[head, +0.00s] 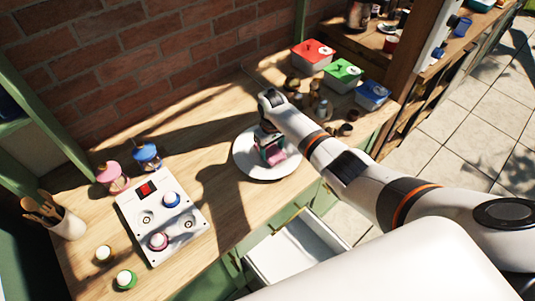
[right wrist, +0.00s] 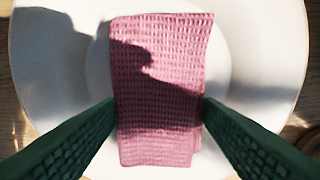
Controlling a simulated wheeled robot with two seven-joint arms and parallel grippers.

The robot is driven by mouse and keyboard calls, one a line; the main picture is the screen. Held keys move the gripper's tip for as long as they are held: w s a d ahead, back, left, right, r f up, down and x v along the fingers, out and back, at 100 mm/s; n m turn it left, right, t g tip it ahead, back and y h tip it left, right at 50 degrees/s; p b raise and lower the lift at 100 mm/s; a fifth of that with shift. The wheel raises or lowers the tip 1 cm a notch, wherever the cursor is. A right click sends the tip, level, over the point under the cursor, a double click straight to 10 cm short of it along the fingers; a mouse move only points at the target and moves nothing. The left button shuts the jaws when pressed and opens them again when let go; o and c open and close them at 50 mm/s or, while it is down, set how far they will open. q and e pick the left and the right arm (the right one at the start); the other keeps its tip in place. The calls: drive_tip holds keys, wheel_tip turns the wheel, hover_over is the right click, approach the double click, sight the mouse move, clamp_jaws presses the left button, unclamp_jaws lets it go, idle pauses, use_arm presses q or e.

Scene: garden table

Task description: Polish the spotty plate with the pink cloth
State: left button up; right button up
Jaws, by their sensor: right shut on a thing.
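The white plate (head: 245,160) lies on the wooden table in the head view, in sun and shadow. It also fills much of the right wrist view (right wrist: 272,50); I cannot make out spots on it. The pink cloth (right wrist: 158,80) is a folded, waffle-textured piece over the middle of the plate. It shows in the head view as a small pink patch (head: 274,157) below the gripper. My right gripper (right wrist: 158,112) is shut on the cloth, one green finger on each side, over the plate. My left gripper is not in view.
A white panel with knobs (head: 160,215) and a utensil pot (head: 66,222) stand left. Pink (head: 112,176) and blue (head: 147,155) lidded jars stand behind. Red (head: 312,54), green (head: 342,74) and blue (head: 371,95) lidded boxes stand back right. An open white drawer (head: 295,245) juts out in front.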

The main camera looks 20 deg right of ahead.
drive_tip(key=shift+f, duration=0.15)
drive_tip(key=o, duration=0.9)
wheel_tip(320, 180, up, 12)
drive_tip(key=shift+r+b, duration=0.1)
drive_tip(key=shift+b, duration=0.25)
